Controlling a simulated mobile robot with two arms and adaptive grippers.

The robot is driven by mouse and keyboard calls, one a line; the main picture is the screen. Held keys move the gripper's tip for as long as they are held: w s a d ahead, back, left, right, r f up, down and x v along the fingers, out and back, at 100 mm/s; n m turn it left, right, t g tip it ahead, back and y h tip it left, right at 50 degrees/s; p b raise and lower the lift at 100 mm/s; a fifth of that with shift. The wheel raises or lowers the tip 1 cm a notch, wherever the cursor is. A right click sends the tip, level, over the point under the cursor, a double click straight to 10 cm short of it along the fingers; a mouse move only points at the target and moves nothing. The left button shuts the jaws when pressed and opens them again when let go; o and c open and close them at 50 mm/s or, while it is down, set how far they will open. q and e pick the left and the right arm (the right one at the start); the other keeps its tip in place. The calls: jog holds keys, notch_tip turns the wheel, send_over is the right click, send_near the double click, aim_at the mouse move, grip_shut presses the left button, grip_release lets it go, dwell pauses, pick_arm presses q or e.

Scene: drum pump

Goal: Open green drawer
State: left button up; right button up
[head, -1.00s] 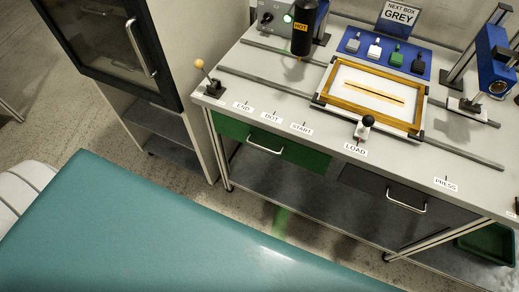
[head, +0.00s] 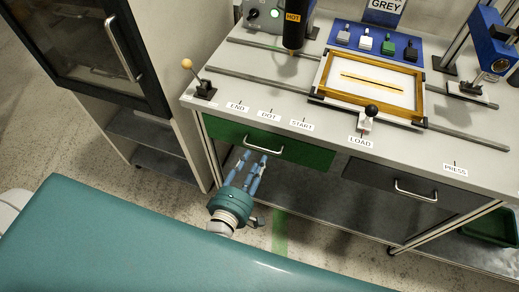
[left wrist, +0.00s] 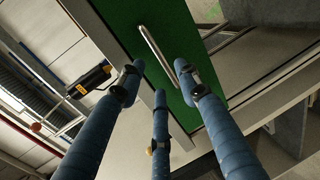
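The green drawer (head: 293,152) is closed under the left part of the bench top, with a metal bar handle (head: 263,149) on its front. My left gripper (head: 256,164) is in front of and a little below the handle, its blue fingers pointing at it. In the left wrist view, the fingers of the gripper (left wrist: 158,85) are spread and empty, and the handle (left wrist: 152,48) on the green front (left wrist: 185,35) lies beyond their tips. I see no clear contact with the handle. My right gripper is not in view.
A grey drawer (head: 385,183) with its own handle is to the right. The bench top (head: 225,88) carries a ball-topped lever (head: 196,78) and a yellow frame (head: 422,105). A dark-framed cabinet (head: 85,60) stands at left.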

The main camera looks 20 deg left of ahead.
aim_at(261, 149)
pick_arm(q)
jog(key=x, duration=0.6)
grip_shut()
